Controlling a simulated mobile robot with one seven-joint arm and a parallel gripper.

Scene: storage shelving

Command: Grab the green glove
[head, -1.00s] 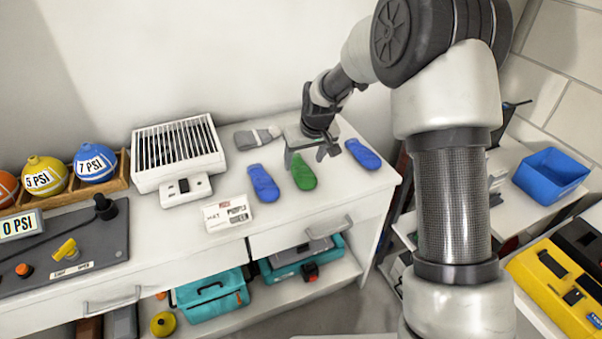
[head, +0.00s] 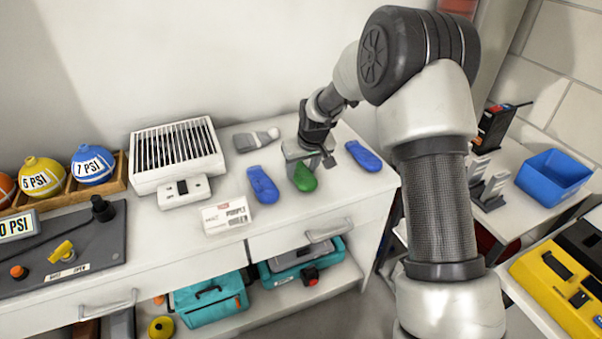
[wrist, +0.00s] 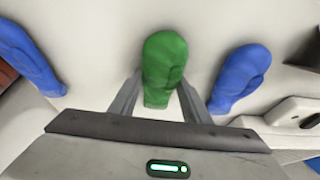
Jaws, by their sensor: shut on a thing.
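The green glove (head: 303,178) lies on the white counter between two blue gloves. My gripper (head: 311,160) is over its back end in the head view and hides that part. In the wrist view the green glove (wrist: 164,65) has its near end between the two fingers of my gripper (wrist: 160,98), with the rounded end reaching out beyond them. My gripper is shut on the green glove, low at the counter.
One blue glove (head: 262,185) lies to the left and another blue glove (head: 363,156) to the right. A grey glove (head: 256,139) lies behind. A white sign (head: 227,216) and a white grilled heater (head: 175,150) stand to the left.

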